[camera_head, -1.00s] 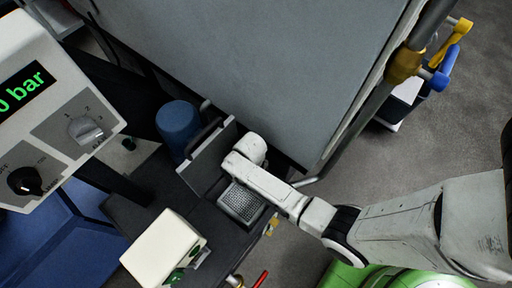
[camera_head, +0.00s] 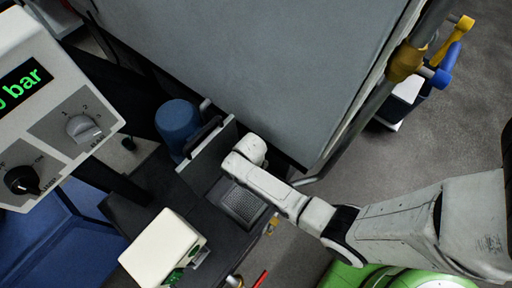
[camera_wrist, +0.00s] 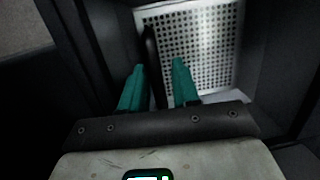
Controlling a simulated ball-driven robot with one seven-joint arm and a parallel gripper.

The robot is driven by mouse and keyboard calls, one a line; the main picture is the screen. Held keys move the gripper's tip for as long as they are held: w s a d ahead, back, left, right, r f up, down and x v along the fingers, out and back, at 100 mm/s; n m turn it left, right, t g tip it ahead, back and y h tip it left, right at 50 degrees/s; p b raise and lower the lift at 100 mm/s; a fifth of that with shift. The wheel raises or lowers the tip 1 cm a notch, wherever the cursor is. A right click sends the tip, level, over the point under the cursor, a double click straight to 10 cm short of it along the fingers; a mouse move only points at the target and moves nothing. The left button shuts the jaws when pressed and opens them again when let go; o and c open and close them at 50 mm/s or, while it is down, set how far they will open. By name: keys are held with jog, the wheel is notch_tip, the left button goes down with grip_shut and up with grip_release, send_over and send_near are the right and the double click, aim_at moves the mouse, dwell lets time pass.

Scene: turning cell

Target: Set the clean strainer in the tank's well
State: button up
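The strainer is a perforated metal basket. In the wrist view its bright perforated face (camera_wrist: 195,45) is just beyond my fingers, with a dark upright handle (camera_wrist: 155,65) on the near side. My gripper (camera_wrist: 158,66) has two teal fingers standing apart on either side of the handle, with a gap visible by the right finger. In the head view the strainer (camera_head: 241,205) sits inside the rectangular well of the dark tank top (camera_head: 208,221), under my wrist. My fingertips are hidden there. Whether the strainer rests on the well's bottom cannot be seen.
A raised grey lid or plate (camera_head: 206,155) stands beside the well, with a blue cylinder (camera_head: 177,125) behind it. A cream box (camera_head: 160,246) stands at the front left. A large grey machine panel (camera_head: 250,70) rises close behind my wrist.

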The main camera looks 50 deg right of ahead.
notch_tip(320, 180, up, 13)
jog(key=w+p, duration=0.2)
jog(key=p, duration=0.1)
jog(key=shift+d+p, duration=0.3)
jog(key=shift+d, duration=0.15)
jog(key=shift+o, duration=0.2)
jog(key=shift+f, duration=0.15)
dwell(0.6)
